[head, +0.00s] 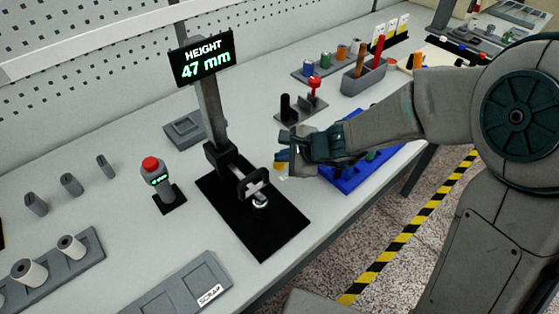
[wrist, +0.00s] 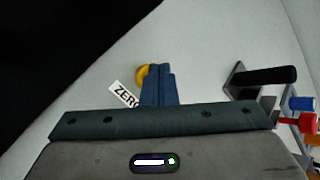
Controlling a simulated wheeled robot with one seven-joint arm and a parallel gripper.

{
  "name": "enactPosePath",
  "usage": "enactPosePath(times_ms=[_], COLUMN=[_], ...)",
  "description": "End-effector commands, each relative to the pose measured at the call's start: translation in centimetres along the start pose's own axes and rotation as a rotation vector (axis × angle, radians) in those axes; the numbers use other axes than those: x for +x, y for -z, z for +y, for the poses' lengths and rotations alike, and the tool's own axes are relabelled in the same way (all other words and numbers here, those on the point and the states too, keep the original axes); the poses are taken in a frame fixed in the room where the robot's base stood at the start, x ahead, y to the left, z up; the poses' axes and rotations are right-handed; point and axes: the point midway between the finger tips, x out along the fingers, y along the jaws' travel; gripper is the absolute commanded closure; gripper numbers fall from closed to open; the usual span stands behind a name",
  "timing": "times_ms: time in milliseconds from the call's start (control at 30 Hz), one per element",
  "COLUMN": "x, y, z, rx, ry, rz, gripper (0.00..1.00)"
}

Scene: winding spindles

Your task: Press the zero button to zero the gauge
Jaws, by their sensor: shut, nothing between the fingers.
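The height gauge stands on a black base plate (head: 255,228), with a post and a display (head: 204,57) reading "HEIGHT 47 mm". A small metal part sits under its measuring arm (head: 252,188). The yellow zero button (head: 279,167) is on the table right of the gauge, partly hidden by my gripper (head: 284,153). In the wrist view the button (wrist: 140,77) shows as a yellow edge behind the fingers, beside a white "ZERO" label (wrist: 121,94) that is partly covered. My gripper (wrist: 159,68) is shut and empty, right over the button; I cannot tell whether it touches.
A red-topped grey device (head: 151,168) stands left of the gauge. A scrap tray (head: 178,290) lies at the front edge. Behind my gripper are a stand with a black post and a red-topped pin (head: 302,108), and a blue tray (head: 345,180) lies under my forearm.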

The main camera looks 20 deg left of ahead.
Motion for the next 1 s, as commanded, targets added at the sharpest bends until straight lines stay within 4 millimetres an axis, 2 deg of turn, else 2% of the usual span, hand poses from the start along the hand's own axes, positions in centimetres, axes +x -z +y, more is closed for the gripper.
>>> enactPosePath(times_ms=[200, 633, 1000], x=[-0.9, -1.2, -3.8], y=[-0.7, -0.9, -2.8], z=[-0.7, -0.9, -2.8], rx=[0.0, -0.001, -0.001], ry=[0.001, 0.001, 0.001], rz=[0.0, 0.0, 0.0], gripper=[1.0, 1.0, 1.0])
